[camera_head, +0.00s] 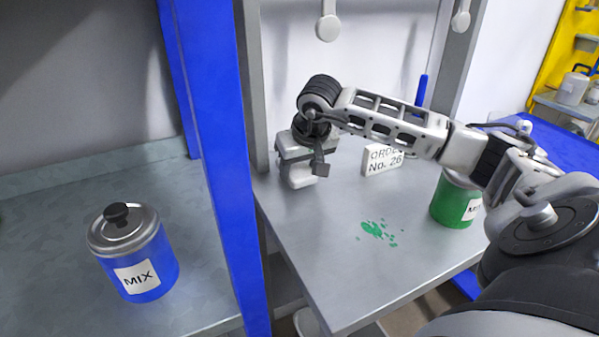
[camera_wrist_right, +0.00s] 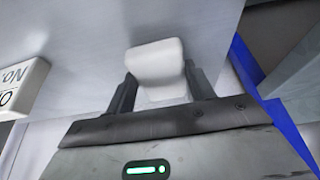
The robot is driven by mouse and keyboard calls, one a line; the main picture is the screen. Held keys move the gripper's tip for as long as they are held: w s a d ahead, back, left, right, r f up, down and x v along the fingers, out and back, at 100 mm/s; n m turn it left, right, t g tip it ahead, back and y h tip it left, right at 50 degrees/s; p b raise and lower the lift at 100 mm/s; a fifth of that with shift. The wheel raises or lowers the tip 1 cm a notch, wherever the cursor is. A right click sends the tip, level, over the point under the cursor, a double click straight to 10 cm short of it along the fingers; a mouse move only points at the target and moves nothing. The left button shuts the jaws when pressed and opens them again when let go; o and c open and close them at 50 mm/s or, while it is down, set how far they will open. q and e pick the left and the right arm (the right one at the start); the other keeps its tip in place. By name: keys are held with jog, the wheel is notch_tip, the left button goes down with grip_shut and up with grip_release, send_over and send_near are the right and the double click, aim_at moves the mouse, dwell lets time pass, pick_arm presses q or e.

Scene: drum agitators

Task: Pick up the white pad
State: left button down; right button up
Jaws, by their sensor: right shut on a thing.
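The white pad (camera_wrist_right: 157,65) is a rounded white block between the two fingers of my right gripper (camera_wrist_right: 160,85) in the right wrist view. The gripper is shut on it. In the head view the right gripper (camera_head: 303,168) points down at the back left of the grey table, and part of the white pad (camera_head: 301,177) shows below it. I cannot tell whether the pad touches the table. My left gripper is not in view.
A white "ORDER No. 26" block (camera_head: 383,159) stands right of the gripper. A green can (camera_head: 455,203) and green splatter (camera_head: 376,230) are on the table (camera_head: 330,270). A blue post (camera_head: 215,150) separates it from the left bench with a blue MIX can (camera_head: 135,255).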

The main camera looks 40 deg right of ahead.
pick_arm(q)
jog(key=b, duration=0.2)
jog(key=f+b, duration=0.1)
jog(key=b, duration=0.1)
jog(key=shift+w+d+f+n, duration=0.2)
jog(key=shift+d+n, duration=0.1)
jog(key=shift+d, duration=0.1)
pick_arm(e)
jog(key=s+a+r, duration=0.1)
jog(key=s+r, duration=1)
jog(key=s, duration=0.3)
jog(key=shift+a+r, duration=0.2)
jog(key=shift+a, duration=0.1)
jog(key=shift+o, duration=0.3)
